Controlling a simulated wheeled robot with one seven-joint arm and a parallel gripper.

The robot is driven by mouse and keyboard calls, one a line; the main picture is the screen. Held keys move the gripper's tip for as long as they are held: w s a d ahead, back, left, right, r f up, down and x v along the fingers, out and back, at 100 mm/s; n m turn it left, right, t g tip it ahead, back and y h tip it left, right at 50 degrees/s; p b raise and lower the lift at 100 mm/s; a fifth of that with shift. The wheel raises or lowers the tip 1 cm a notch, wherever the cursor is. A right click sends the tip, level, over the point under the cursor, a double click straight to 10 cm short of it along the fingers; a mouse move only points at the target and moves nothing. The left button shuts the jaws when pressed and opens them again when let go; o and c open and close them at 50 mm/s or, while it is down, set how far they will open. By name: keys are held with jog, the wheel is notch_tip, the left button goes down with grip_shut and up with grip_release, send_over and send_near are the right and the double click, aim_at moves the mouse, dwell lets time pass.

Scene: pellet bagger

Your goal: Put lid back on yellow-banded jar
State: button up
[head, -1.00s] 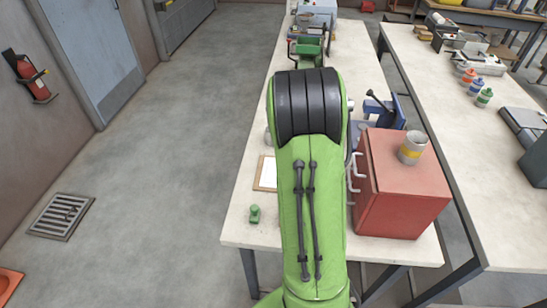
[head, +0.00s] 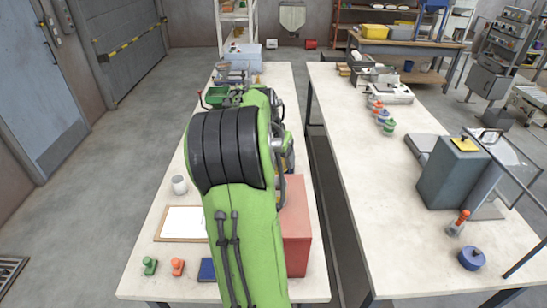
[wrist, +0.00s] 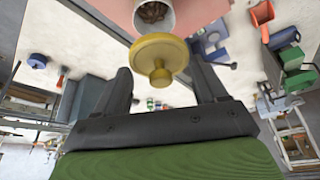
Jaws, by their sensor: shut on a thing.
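The yellow lid (wrist: 152,48), a round disc with a knob, sits between the two fingers of my gripper (wrist: 158,62) in the wrist view. My gripper is shut on it. Just beyond the lid, at the top edge of the wrist view, is an open grey-white jar (wrist: 170,25) with brown contents in its mouth. The lid is apart from its mouth in the picture; the exact gap cannot be told. The jar's yellow band does not show now. In the head view my arm hides the gripper, lid and jar.
The red cabinet (head: 297,235) stands on the left bench (head: 158,225), partly behind my arm. A white cup (head: 180,185), a clipboard (head: 182,224) and small green (head: 150,265) and orange (head: 177,266) items are left of my arm. A clear aisle separates the right bench (head: 345,195).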

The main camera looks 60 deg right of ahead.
jog(key=f+b, duration=0.4)
jog(key=f, duration=0.1)
jog(key=shift+s+d+f, duration=0.1)
jog(key=shift+s+f, duration=0.1)
jog(key=shift+f, duration=0.05)
jog(key=shift+w+f+b, duration=0.15)
jog(key=shift+f+b, duration=0.15)
jog(key=shift+f, duration=0.1)
jog(key=shift+r, duration=0.15)
jog(key=shift+f, duration=0.2)
dwell(1.2)
jog(key=o, duration=1.1)
jog(key=shift+r, duration=0.15)
